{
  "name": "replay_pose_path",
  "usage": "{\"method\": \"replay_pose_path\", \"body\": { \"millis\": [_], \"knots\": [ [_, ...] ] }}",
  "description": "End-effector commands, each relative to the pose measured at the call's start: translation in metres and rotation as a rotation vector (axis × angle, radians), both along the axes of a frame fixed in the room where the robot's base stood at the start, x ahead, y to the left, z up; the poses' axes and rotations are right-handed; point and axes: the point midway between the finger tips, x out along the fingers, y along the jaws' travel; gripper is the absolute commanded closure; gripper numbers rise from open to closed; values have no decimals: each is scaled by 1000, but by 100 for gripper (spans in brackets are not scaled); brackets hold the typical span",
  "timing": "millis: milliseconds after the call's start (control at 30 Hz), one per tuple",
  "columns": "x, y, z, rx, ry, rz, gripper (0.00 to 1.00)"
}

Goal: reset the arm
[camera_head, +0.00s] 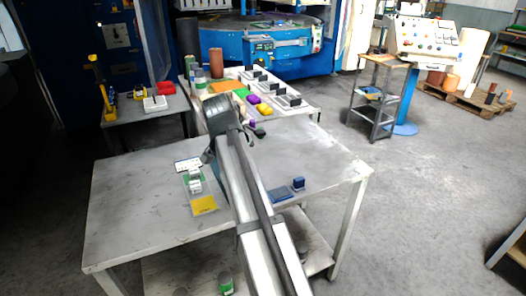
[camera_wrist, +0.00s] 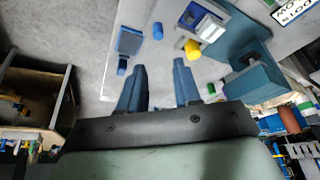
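My gripper (camera_head: 257,133) is held above the grey work table (camera_head: 140,205), near its back edge. In the wrist view my gripper (camera_wrist: 160,66) shows two blue fingers apart with nothing between them. A yellow sheet (camera_head: 204,205), a small green-and-white device (camera_head: 194,183) and a white card with dark marks (camera_head: 187,164) are on the table left of my arm. A blue flat pad (camera_head: 281,194) and a small blue block (camera_head: 298,184) are to its right. My arm hides the middle of the table.
Behind stands another table with an orange sheet (camera_head: 222,87), purple and yellow pieces and grey holders. A side table at left holds a red bin (camera_head: 165,88). A grey cart (camera_head: 375,100) stands at right. The table's right end is clear.

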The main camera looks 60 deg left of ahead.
Motion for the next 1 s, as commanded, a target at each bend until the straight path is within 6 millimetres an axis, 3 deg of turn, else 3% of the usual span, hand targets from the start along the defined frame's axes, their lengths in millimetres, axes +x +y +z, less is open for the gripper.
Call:
{"method": "replay_pose_path", "body": {
  "millis": [233,367,467,667,867,1000],
  "knots": [
    [1,0,-1,-1,-1,0,67],
    [15,-6,-14,-14,2,-10,67],
    [43,-18,-41,-42,7,-24,67],
    [122,-63,-121,-119,32,-69,67],
    [195,-124,-199,-196,73,-115,67],
    [239,-177,-252,-246,108,-149,67]
  ]
}}
